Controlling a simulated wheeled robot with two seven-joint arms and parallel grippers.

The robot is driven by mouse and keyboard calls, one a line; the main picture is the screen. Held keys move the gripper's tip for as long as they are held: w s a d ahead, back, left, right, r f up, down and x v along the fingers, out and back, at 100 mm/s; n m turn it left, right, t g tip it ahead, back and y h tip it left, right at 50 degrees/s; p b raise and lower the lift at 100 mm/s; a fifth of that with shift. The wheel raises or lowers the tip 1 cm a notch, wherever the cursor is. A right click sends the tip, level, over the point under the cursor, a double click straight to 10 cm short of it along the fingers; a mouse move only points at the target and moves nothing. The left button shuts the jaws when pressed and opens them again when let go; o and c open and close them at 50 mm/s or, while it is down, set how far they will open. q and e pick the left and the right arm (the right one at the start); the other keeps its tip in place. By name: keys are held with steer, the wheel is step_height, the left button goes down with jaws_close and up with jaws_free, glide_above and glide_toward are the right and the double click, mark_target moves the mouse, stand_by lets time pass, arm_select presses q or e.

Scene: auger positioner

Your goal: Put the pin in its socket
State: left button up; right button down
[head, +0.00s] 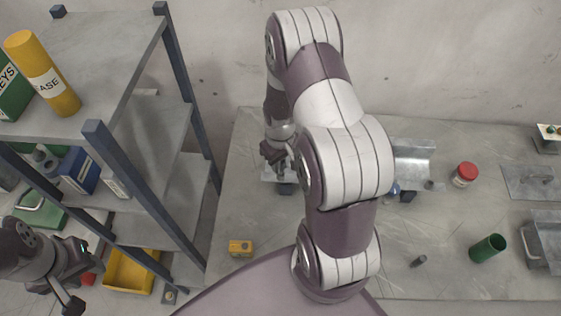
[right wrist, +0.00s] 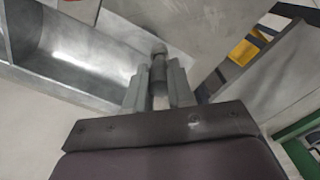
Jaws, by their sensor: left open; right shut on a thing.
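My right gripper (head: 277,160) is low over the left part of the table, its arm crossing the middle of the head view. In the right wrist view its two fingers (right wrist: 159,95) are shut on a grey cylindrical pin (right wrist: 158,62), whose rounded end shows beyond the fingertips. In that view the pin's end overlaps the edge of a grey metal trough (right wrist: 75,50); I cannot tell whether they touch. I cannot make out the socket in either view. My left gripper (head: 80,276) is open and empty beside the shelf, at the lower left.
A metal shelf (head: 95,75) stands left, with a yellow grease tube (head: 42,73). The table (head: 440,225) holds a yellow block (head: 240,248), a small dark cylinder (head: 419,261), a green cup (head: 487,248), a red-lidded jar (head: 465,174) and a metal channel (head: 413,160).

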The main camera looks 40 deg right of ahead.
steer(key=shift+s+a+f, duration=0.15)
steer(key=shift+f, duration=0.85)
steer(key=c, duration=1)
jaws_free()
steer(key=shift+w+d, duration=0.2)
steer(key=shift+d, duration=0.05)
steer(key=shift+s+a, duration=0.1)
